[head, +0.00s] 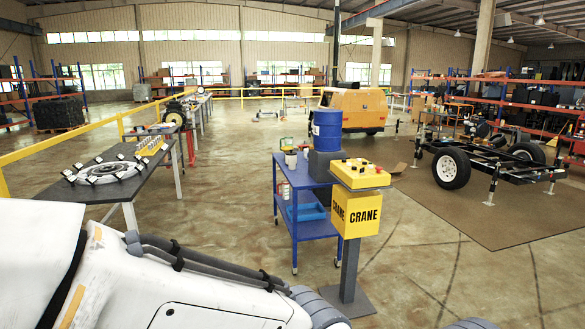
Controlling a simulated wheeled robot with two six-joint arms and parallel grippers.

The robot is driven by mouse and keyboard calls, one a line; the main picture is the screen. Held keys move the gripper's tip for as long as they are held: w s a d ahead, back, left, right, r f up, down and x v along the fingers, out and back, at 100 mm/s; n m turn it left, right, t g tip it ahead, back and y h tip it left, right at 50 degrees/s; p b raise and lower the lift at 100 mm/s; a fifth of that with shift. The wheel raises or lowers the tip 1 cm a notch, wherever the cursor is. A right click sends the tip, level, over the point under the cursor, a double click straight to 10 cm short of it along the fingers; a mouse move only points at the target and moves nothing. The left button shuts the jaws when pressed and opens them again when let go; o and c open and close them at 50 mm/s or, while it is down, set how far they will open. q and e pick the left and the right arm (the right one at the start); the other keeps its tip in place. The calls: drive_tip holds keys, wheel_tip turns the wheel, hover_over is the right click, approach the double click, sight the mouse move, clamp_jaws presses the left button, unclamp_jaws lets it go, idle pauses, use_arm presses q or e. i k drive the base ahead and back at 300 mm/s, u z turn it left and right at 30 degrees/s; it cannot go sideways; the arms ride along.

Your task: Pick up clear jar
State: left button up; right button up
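I cannot make out a clear jar for certain at this distance. Small containers stand on the top shelf of a blue cart (312,222), among them a whitish cup-like one (291,160) and a green and yellow one (286,143). A large white arm link of mine fills the lower left, well short of the cart. Neither of my grippers shows in the head view.
A yellow CRANE control post (356,207) stands right in front of the cart. A blue drum (327,130) is at the cart's back right. A dark workbench (100,190) is on the left, a trailer chassis (485,160) on the right. Floor between bench and cart is clear.

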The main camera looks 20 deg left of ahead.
sight(291, 162)
drive_tip(key=u, duration=0.2)
drive_tip(key=i, duration=0.5)
drive_tip(key=u, duration=0.95)
drive_tip(key=i, duration=1.9)
drive_tip(key=u, duration=0.6)
drive_tip(key=i, duration=2.1)
drive_tip(key=z, duration=0.7)
drive_tip(key=i, duration=1.9)
drive_tip(key=z, duration=1.15)
drive_tip(key=i, duration=0.55)
drive_tip(key=z, duration=0.2)
